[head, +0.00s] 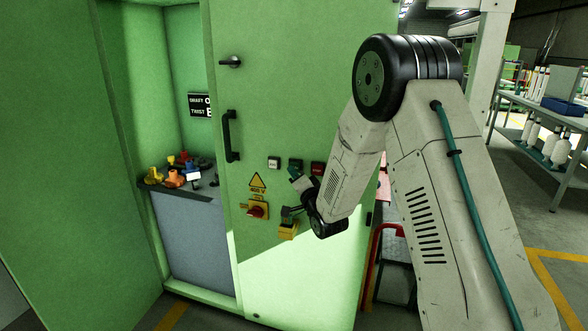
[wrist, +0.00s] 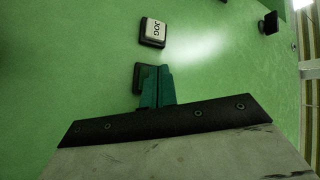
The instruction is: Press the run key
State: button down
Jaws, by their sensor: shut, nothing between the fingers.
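A row of keys sits on the green cabinet door. The left one is a pale key (head: 273,162), which reads JOG in the wrist view (wrist: 153,30). To its right is a dark key (head: 296,163), with no readable label, then a red key (head: 318,168), partly behind my arm. My gripper (head: 293,173) is shut and empty, its teal fingertips just below the dark key in the head view. In the wrist view the fingertips (wrist: 155,72) cover part of the dark key (wrist: 139,78). I cannot tell whether they touch it.
Below the keys are a warning triangle (head: 257,181), a red rotary switch on a yellow plate (head: 257,211) and a yellow block (head: 288,231). A door handle (head: 231,136) stands out at left. The open compartment's shelf (head: 180,190) holds several coloured parts.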

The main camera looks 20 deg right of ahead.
jog(key=shift+w+d, duration=0.15)
jog(key=shift+w, duration=0.05)
jog(key=shift+w+d, duration=0.25)
jog(key=shift+w, duration=0.1)
dwell(0.7)
jog(key=shift+s+a, duration=0.1)
jog(key=shift+s, duration=0.05)
jog(key=shift+s+a, duration=0.4)
jog(key=shift+s, duration=0.15)
jog(key=shift+s+a, duration=0.75)
jog(key=shift+s, duration=0.3)
jog(key=shift+s+a, duration=0.7)
jog(key=shift+s, duration=0.3)
